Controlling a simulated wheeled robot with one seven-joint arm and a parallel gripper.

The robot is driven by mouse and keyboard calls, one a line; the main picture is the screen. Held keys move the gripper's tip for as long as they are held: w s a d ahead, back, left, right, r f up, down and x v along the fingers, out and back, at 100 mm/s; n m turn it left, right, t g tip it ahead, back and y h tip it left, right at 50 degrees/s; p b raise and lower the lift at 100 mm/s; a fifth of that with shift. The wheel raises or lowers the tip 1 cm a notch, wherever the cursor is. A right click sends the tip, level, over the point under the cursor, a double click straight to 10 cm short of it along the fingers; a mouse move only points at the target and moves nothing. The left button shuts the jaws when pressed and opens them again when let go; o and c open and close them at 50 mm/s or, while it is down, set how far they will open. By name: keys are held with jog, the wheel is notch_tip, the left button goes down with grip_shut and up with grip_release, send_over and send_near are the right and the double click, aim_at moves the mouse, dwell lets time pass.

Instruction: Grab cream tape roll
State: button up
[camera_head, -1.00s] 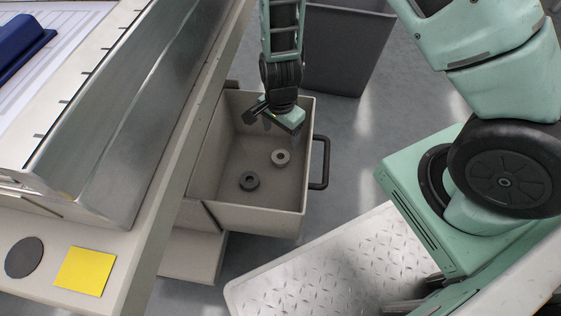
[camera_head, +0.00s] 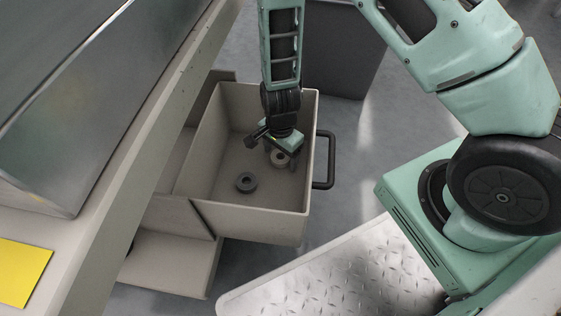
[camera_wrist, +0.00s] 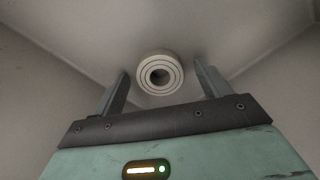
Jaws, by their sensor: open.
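The cream tape roll (camera_head: 279,160) lies flat on the floor of the open drawer (camera_head: 248,222), towards its right side. My gripper (camera_head: 274,158) is inside the drawer just above the roll and partly covers it in the head view. In the wrist view the cream tape roll (camera_wrist: 159,73) shows its ringed top and dark centre hole, beyond and between the fingertips. My gripper (camera_wrist: 160,80) is open there, one finger on each side, with nothing held.
The drawer walls stand close around my gripper, with a black handle (camera_head: 326,160) on the right. A beige bench edge (camera_head: 150,130) runs along the left. A grey bin (camera_head: 345,50) stands behind, and a metal tread plate (camera_head: 335,275) lies in front.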

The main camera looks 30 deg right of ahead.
jog(key=shift+r, duration=0.1)
jog(key=c, duration=1.1)
jog(key=shift+o, duration=0.2)
